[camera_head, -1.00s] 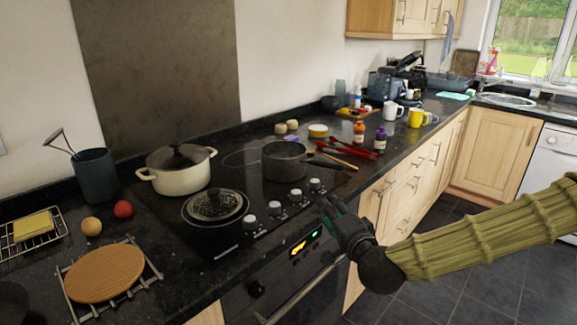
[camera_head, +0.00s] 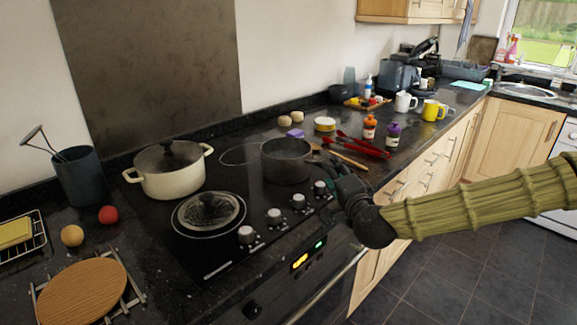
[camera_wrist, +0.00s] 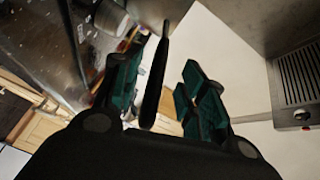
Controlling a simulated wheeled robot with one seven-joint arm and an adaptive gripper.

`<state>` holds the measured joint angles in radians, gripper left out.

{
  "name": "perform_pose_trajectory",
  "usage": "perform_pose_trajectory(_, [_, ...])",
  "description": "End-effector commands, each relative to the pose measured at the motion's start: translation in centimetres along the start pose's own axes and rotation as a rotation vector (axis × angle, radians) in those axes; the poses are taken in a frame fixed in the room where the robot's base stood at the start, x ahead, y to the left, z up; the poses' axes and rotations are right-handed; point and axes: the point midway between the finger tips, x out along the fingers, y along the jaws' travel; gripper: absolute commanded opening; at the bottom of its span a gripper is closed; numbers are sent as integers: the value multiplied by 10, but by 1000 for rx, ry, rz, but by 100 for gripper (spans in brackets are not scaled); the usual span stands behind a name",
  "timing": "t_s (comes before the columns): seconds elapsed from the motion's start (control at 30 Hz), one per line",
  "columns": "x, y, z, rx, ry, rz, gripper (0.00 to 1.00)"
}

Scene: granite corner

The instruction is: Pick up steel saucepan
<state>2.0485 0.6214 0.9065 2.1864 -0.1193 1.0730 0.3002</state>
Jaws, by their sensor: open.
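The steel saucepan (camera_head: 287,163) stands upright on the black hob, at its right rear, with its handle side toward my gripper. My gripper (camera_head: 335,180) is just right of the pan, low over the hob's right edge, and covers most of the handle in the head view. In the wrist view my gripper (camera_wrist: 161,90) is open. A long dark handle (camera_wrist: 154,88), which looks like the saucepan's, lies between the two green-padded fingers, with a gap to the right finger. Contact with the left finger is unclear.
Red tongs (camera_head: 364,147) and a wooden spoon (camera_head: 346,158) lie close behind my gripper. Orange (camera_head: 369,129) and purple (camera_head: 392,136) bottles stand beyond.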

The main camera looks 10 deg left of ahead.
Motion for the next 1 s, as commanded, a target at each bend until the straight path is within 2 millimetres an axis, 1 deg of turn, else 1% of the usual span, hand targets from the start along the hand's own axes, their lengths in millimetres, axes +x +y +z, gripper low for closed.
perform_pose_trajectory(0.13, [15, 1, 0, 0, -1, 1, 42])
perform_pose_trajectory(0.3, [38, 1, 0, 0, -3, 1, 42])
perform_pose_trajectory(0.4, [47, 1, 0, 0, -2, 0, 42])
perform_pose_trajectory(0.53, [52, 2, 0, 0, -3, 0, 42])
perform_pose_trajectory(0.73, [52, 2, 0, 0, -3, 0, 42])
perform_pose_trajectory(0.87, [52, 2, 0, 0, -3, 0, 18])
perform_pose_trajectory(0.9, [51, 2, 0, 0, -3, 0, 11])
perform_pose_trajectory(0.97, [51, 2, 0, 0, -3, 0, 0])
perform_pose_trajectory(1.0, [51, 2, 0, 0, -3, 0, 0])
